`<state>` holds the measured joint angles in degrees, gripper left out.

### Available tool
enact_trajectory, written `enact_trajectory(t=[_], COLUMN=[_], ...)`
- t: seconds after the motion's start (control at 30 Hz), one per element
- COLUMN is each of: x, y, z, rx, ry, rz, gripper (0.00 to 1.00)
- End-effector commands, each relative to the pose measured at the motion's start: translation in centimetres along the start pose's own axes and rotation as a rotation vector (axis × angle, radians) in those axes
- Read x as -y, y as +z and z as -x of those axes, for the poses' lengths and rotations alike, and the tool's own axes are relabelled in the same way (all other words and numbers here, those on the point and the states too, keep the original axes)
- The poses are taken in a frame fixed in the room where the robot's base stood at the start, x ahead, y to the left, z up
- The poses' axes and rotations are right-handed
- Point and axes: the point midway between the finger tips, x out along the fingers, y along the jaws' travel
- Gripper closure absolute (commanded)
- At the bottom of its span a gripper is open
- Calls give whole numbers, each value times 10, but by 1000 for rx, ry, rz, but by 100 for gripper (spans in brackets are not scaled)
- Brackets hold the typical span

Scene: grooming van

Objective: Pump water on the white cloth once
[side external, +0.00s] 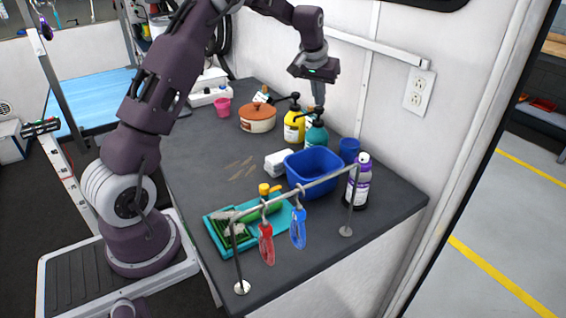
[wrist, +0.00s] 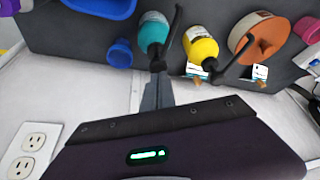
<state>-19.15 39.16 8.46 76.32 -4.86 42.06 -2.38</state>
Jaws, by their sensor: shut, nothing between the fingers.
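The white cloth (side external: 279,162) lies folded on the dark counter, left of the blue basin; I do not make it out in the wrist view. A teal pump bottle (side external: 316,137) stands upright behind the basin, and it also shows in the wrist view (wrist: 153,32) with its black pump head. A yellow pump bottle (side external: 294,124) stands just left of it, also in the wrist view (wrist: 201,48). My gripper (side external: 318,103) is shut and empty, pointing down at the top of the teal bottle. In the wrist view its fingertips (wrist: 158,68) overlap the pump head; I cannot tell whether they touch.
The blue basin (side external: 314,180), a blue cup (side external: 349,149) and a purple-capped bottle (side external: 359,185) stand close by at right. An orange-lidded pot (side external: 257,117) stands left. A metal rail (side external: 300,190) with hanging tools crosses the front. The wall is close behind the bottles.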

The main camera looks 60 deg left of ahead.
Motion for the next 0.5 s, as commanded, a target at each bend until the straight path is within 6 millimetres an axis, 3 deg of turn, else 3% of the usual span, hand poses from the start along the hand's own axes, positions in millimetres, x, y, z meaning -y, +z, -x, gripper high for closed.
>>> enact_trajectory(t=[0.5], x=[0], y=[8], z=[-17], rx=[2], ry=[0], rz=[0], gripper=[100])
